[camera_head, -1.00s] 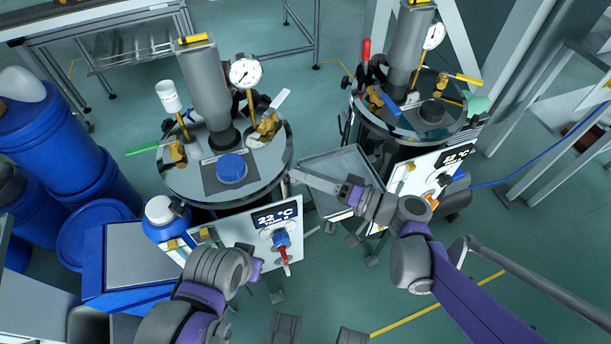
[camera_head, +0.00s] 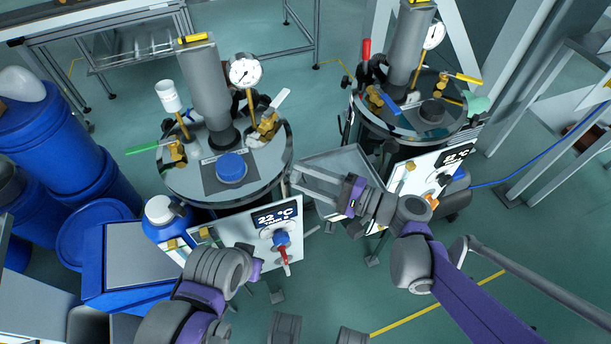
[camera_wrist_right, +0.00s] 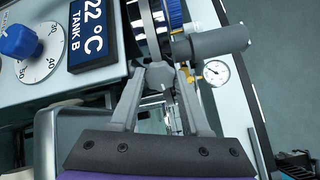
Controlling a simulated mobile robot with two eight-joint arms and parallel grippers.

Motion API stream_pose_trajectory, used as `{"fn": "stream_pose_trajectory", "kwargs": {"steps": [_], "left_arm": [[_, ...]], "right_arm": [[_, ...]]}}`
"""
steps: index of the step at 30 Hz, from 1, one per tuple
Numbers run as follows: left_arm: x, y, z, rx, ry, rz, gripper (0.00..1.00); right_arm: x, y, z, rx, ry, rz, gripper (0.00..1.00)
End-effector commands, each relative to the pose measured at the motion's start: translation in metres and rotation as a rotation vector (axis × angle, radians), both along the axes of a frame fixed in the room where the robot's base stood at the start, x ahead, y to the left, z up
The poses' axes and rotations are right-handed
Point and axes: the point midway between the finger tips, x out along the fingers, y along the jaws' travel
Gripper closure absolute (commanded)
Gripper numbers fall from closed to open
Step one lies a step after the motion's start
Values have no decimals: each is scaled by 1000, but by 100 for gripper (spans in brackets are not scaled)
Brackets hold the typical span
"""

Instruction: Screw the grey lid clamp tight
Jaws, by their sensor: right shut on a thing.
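The grey lid clamp (camera_wrist_right: 159,76) shows in the right wrist view as a small faceted grey knob at the rim of the tank lid. My right gripper (camera_wrist_right: 160,80) has its two fingers closed on the knob, one on each side. In the head view the right gripper (camera_head: 291,181) reaches in from the right to the right edge of the left tank's round lid (camera_head: 190,184); the clamp is mostly hidden there. My left arm stands at the lower middle, before the control panel (camera_head: 240,238). Its fingers are hidden behind its wrist.
The lid carries a blue cap (camera_head: 231,167), a pressure gauge (camera_head: 245,71), a grey column (camera_head: 206,90) and valves. A grey tray (camera_head: 345,165) lies between this tank and a second tank (camera_head: 420,118). Blue drums (camera_head: 50,130) stand at the left.

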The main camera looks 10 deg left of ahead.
Motion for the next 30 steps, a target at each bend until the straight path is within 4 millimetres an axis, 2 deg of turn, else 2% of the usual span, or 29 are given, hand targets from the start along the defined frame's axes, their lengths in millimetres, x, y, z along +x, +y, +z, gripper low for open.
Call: {"fn": "stream_pose_trajectory", "kwargs": {"steps": [7,21,22,26,30], "left_arm": [[0,0,0,0,0,0,100],[0,0,0,0,0,0,100],[0,0,0,0,0,0,100],[0,0,0,0,0,0,100],[0,0,0,0,0,0,100]], "right_arm": [[0,0,0,11,60,0,100],[0,0,0,13,70,0,100],[0,0,0,13,70,0,48],[0,0,0,13,70,0,25],[0,0,0,11,69,1,24]]}}
